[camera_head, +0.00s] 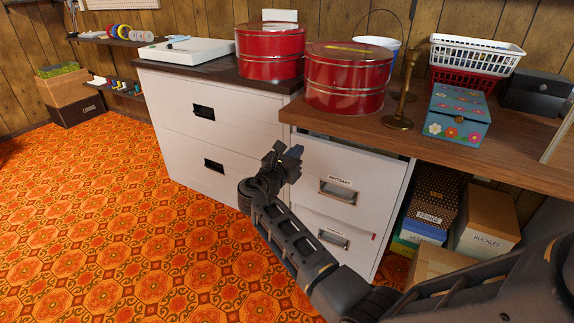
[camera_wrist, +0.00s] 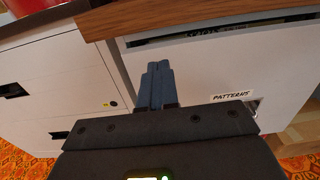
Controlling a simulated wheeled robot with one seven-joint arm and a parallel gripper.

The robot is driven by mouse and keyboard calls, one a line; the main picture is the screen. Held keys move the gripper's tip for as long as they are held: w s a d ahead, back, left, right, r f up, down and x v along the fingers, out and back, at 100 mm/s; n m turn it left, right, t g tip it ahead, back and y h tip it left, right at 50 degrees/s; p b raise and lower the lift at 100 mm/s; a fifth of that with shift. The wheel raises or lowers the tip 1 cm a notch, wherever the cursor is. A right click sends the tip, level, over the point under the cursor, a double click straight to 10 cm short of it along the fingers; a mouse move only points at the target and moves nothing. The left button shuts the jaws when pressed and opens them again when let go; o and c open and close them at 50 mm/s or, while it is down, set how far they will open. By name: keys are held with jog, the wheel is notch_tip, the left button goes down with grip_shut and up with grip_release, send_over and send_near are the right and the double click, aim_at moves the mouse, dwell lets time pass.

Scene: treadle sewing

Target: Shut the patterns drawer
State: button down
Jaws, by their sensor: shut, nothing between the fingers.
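The patterns drawer (camera_head: 352,165) is the upper drawer of a white cabinet under the wooden table top. It has a label and a metal handle (camera_head: 337,189). Its front stands out a little, and a dark gap shows above its top edge. In the wrist view the labelled drawer front (camera_wrist: 215,75) fills the right side, with the same gap under the table edge. My gripper (camera_head: 289,153) is shut and empty in front of the drawer's left part. In the wrist view its fingers (camera_wrist: 157,72) point toward the drawer front; I cannot tell if they touch it.
A second drawer (camera_head: 330,232) is below. A wider white cabinet (camera_head: 205,130) stands to the left. Red tins (camera_head: 345,80), a brass candlestick (camera_head: 400,105) and a flowered box (camera_head: 457,112) stand above. Boxes (camera_head: 490,220) fill the space at right. Patterned floor (camera_head: 120,220) is clear at left.

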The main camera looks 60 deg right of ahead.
aim_at(307, 141)
jog(key=shift+w+d+b, duration=0.15)
jog(key=shift+d+b, duration=0.2)
jog(key=shift+d, duration=1.65)
jog(key=shift+d, duration=0.1)
